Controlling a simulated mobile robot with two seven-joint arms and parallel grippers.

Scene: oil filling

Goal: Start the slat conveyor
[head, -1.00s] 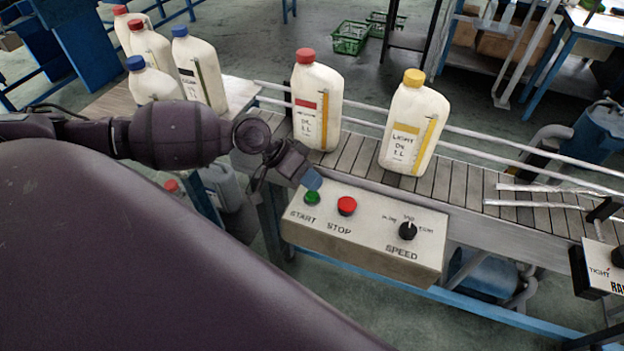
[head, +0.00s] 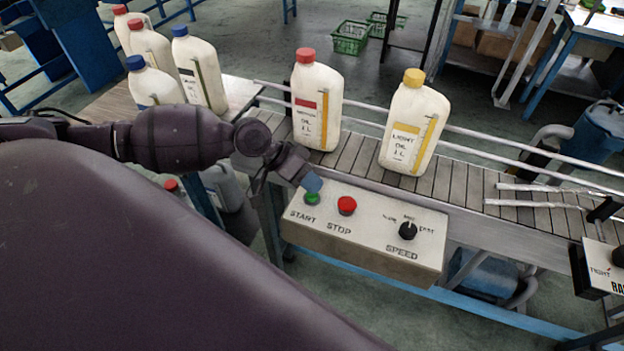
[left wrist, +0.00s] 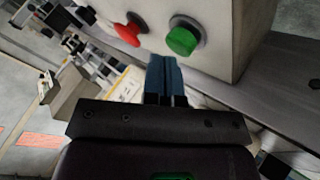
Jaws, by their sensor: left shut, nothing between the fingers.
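The control box (head: 362,255) hangs on the front of the slat conveyor (head: 470,186). On its sloped top are the green START button (head: 311,199), the red STOP button (head: 346,206) and the black SPEED knob (head: 407,231). My left gripper (head: 312,183) is shut and empty, its blue fingertips just behind the START button and overlapping its edge. In the left wrist view, the shut fingertips (left wrist: 165,62) point toward the box near the green button (left wrist: 182,39), with the red button (left wrist: 128,32) to its left. Contact cannot be told. My right gripper is out of view.
A red-capped bottle (head: 317,104) and a yellow-capped bottle (head: 413,128) stand on the slats behind the box. Several more bottles stand at the left end. Rails (head: 530,162) run along the conveyor. A second panel (head: 603,268) is at the right edge.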

